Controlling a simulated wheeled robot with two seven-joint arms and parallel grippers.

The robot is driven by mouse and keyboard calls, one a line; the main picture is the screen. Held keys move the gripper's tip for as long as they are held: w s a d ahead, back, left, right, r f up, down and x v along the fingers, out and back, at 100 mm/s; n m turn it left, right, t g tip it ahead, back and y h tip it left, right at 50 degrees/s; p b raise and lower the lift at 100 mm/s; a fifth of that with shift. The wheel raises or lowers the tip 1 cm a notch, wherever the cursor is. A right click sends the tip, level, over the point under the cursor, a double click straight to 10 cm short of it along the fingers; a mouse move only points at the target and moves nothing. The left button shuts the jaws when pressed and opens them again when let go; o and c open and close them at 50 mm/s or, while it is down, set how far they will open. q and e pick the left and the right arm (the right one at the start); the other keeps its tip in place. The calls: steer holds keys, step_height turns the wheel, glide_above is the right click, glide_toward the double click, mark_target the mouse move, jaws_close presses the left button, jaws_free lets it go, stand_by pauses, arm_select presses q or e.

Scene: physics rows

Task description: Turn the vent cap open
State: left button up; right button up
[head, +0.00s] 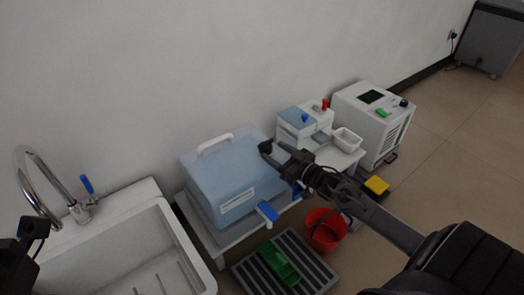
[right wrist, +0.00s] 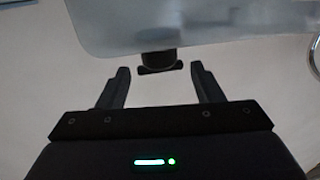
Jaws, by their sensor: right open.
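The vent cap (right wrist: 158,62) shows in the right wrist view as a small black fitting with a wider crossbar end, on the edge of a pale translucent box. In the head view I cannot make it out apart from the dark gripper. My right gripper (head: 271,155) is at the right side of the light blue box (head: 215,178). In the right wrist view the right gripper (right wrist: 157,78) is open and empty, its two fingers apart on either side of the cap, the cap just beyond the tips. A dark part of my left arm (head: 22,250) shows at the left edge; its jaws are unclear.
A white sink (head: 185,240) with a chrome tap (head: 50,190) stands left. Right of the box are a small white device (head: 303,122), a white tub (head: 347,139) and a larger white machine (head: 375,125). A red bucket (head: 325,232) and slatted grey mat (head: 310,262) lie below.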

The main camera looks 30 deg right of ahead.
mark_target(271, 149)
steer(key=b+x, duration=0.2)
steer(key=x, duration=0.3)
steer(key=shift+f, duration=0.15)
steer(key=c, duration=0.6)
